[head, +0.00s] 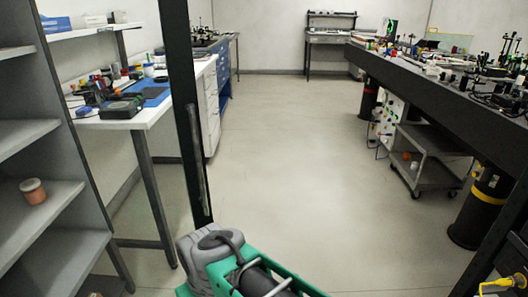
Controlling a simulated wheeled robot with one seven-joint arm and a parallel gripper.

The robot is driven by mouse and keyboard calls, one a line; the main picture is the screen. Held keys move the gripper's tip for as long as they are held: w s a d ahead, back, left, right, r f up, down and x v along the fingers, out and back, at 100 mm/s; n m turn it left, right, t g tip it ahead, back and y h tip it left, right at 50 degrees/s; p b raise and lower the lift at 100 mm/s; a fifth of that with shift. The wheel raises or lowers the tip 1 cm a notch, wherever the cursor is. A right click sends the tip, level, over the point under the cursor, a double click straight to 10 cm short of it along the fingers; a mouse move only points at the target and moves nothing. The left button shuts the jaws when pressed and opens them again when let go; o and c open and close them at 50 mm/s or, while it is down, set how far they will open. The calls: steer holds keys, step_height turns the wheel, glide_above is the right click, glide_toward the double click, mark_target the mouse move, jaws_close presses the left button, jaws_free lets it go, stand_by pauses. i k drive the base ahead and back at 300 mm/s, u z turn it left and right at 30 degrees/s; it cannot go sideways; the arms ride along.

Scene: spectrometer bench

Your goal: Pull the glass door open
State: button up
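The glass door shows as a dark upright frame post (183,100) left of centre, running from the top edge down to floor level. A slim grey vertical bar, which looks like its handle (201,165), is on the lower part of the post. The glass itself is too clear to make out, so I cannot tell on which side of the post it lies or how far the door stands open. My green and grey arm is at the bottom centre, just below the post's foot. No gripper fingers show, and I see nothing touching the handle.
A grey shelf unit (40,205) with an orange-brown jar (33,190) stands close on the left. Beyond the post is a white bench (140,118). A long dark table (430,85) and a grey cart (428,160) stand right. The middle floor (300,160) is clear.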

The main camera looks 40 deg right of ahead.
mark_target(175, 21)
steer(key=z, duration=0.4)
steer(key=k, duration=0.95)
steer(key=u, duration=1.85)
steer(key=i, duration=0.5)
steer(key=z, duration=0.05)
